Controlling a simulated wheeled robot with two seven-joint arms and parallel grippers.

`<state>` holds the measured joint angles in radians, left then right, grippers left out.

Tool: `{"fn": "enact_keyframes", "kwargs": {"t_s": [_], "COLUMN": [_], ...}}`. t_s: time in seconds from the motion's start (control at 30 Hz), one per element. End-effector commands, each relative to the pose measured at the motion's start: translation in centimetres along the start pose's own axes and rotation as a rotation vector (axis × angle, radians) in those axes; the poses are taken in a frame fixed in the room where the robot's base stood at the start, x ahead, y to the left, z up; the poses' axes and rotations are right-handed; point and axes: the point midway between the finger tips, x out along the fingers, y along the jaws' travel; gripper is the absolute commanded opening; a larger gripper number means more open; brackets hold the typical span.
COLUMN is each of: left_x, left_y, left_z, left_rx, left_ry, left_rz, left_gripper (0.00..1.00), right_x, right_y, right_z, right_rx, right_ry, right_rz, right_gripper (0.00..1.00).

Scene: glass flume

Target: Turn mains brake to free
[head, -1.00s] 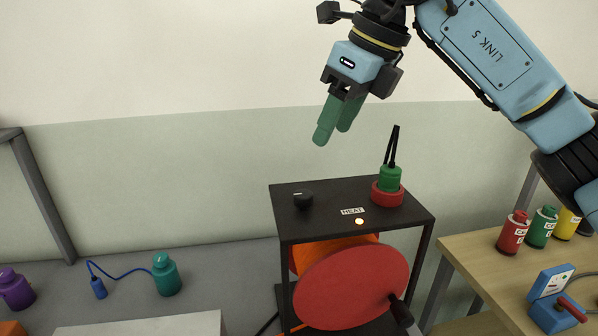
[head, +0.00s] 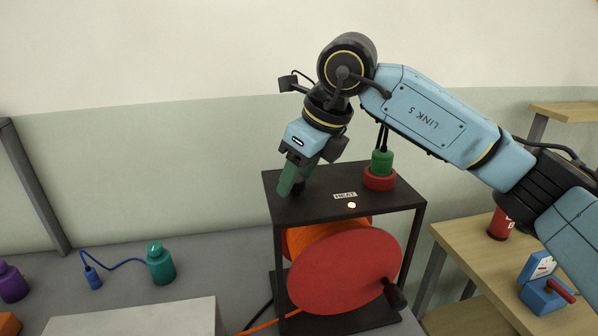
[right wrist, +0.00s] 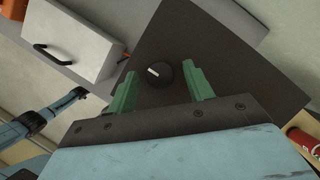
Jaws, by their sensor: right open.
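The black round knob (right wrist: 159,74) with a white pointer mark sits on the dark top of the reel stand (head: 400,193). In the head view the knob is mostly hidden by my right gripper (head: 289,185). In the right wrist view my right gripper (right wrist: 162,88) is open, its green fingers on either side of the knob with a gap on both sides. Below the top is the red reel (head: 345,270) with orange cable and a black crank handle. A small label (head: 345,195), too small to read surely, lies on the top.
A green plug (head: 382,163) stands in a red socket ring (head: 380,180) at the top's back right. A wooden table (head: 470,245) at right holds a red canister (head: 499,224) and a blue switch box (head: 543,290). A teal bottle (head: 160,263) stands on the grey bench.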

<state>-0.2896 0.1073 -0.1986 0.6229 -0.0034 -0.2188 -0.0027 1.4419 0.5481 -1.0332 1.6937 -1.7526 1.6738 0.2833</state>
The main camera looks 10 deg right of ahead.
Motion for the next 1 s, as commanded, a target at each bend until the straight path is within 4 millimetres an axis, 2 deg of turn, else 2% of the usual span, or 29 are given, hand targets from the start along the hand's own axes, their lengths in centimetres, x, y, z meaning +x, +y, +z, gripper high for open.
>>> {"fn": "enact_keyframes", "kwargs": {"t_s": [0.17, 0.5, 0.77, 1.0], "left_x": [0.0, 0.0, -0.1, -0.4], "left_y": [0.0, 0.0, 0.0, 0.0], "left_z": [0.7, 1.4, 1.3, 0.9], "left_rx": [0.0, 0.0, 0.001, 0.0], "left_ry": [-0.011, -0.025, -0.022, -0.014], "left_rz": [0.0, 0.001, 0.001, 0.001], "left_gripper": [0.36, 0.36, 0.36, 0.36], "right_x": [0.0, 0.0, -0.1, -0.1], "right_y": [0.0, 0.0, 0.0, -0.1], "right_z": [0.0, 0.0, 0.0, 0.0], "right_rx": [0.0, 0.0, -0.019, -0.12], "right_ry": [0.0, 0.0, 0.0, 0.0], "right_rz": [0.0, 0.0, 0.009, 0.053], "right_gripper": [0.52, 0.08, 0.07, 0.07]}}
